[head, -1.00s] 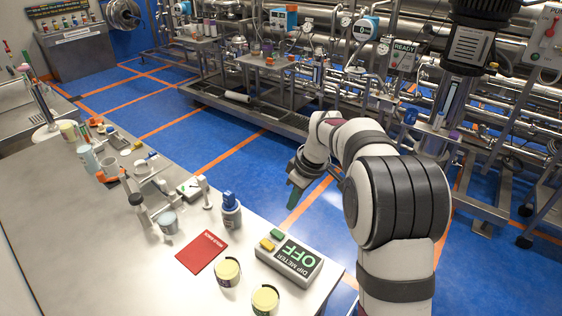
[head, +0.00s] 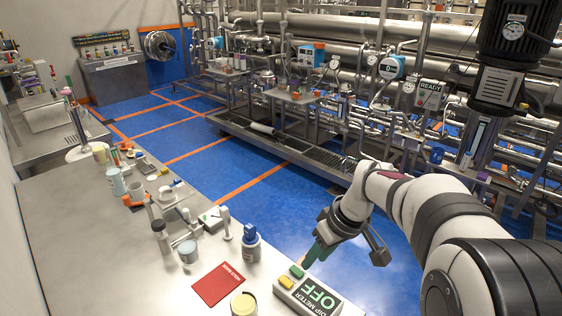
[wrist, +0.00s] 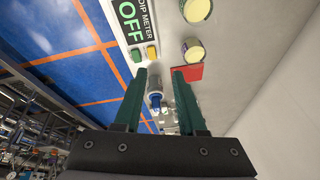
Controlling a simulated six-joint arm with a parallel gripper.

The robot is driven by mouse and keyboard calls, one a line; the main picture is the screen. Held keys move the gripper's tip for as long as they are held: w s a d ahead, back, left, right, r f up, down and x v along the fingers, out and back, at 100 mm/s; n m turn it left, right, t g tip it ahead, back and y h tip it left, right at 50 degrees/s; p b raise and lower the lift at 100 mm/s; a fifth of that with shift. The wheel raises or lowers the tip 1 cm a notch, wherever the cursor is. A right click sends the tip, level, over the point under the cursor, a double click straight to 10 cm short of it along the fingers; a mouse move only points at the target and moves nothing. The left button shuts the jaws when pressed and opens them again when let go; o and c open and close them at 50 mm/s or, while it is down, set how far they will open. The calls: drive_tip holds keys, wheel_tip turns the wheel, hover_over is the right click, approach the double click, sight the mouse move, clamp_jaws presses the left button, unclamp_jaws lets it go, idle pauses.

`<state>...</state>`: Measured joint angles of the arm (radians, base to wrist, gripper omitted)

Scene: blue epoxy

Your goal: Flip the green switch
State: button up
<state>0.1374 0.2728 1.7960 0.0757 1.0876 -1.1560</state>
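The dip meter (head: 318,299) is a grey box near the front edge of the bench, its display reading OFF in green. The green switch (head: 296,271) sits on its left end beside a yellow switch (head: 285,283). In the wrist view the green switch (wrist: 136,55) and yellow switch (wrist: 151,53) lie just beyond the left fingertip. My gripper (head: 308,263) has green fingers and hangs by the green switch in the head view; I cannot tell whether it touches. In the wrist view my gripper (wrist: 159,71) is open, with nothing held between its fingers.
Cups and lab tools fill the bench further back. The bench's left part (head: 80,240) is clear. Steel piping stands behind the blue floor.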

sight(296, 270)
drive_tip(key=w+d+f+n, duration=0.2)
drive_tip(key=w+f+n, duration=0.15)
drive_tip(key=w, duration=0.35)
drive_tip(key=shift+m+t, duration=0.25)
drive_tip(key=shift+t, duration=0.15)
drive_tip(key=x, duration=1.5)
drive_tip(key=shift+f, duration=0.15)
drive_tip(key=shift+c, duration=0.3)
clamp_jaws()
